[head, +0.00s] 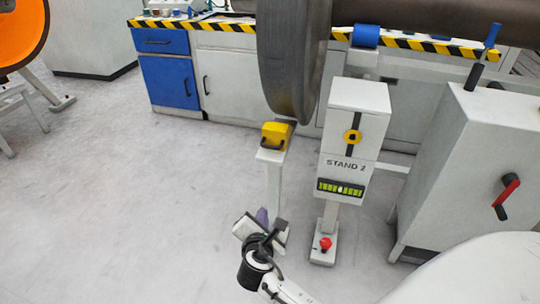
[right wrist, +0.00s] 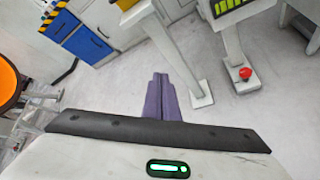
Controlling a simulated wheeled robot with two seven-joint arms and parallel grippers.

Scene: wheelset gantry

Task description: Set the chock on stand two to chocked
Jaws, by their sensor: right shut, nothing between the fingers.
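The yellow chock (head: 276,137) sits on top of a white post, at the lower edge of the big dark wheel (head: 288,60) in the head view. I cannot tell whether it touches the wheel. The white stand box (head: 354,120) to its right is labelled STAND 2. My right gripper (head: 262,215) is below the chock in the head view, apart from it. Its purple fingers (right wrist: 160,98) are together and empty in the right wrist view. My left gripper is not in view.
A red button (head: 325,243) is on the stand's foot. A grey cabinet (head: 470,170) with a red-handled crank (head: 507,192) stands at the right. A blue drawer unit (head: 166,70) is at the back left.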

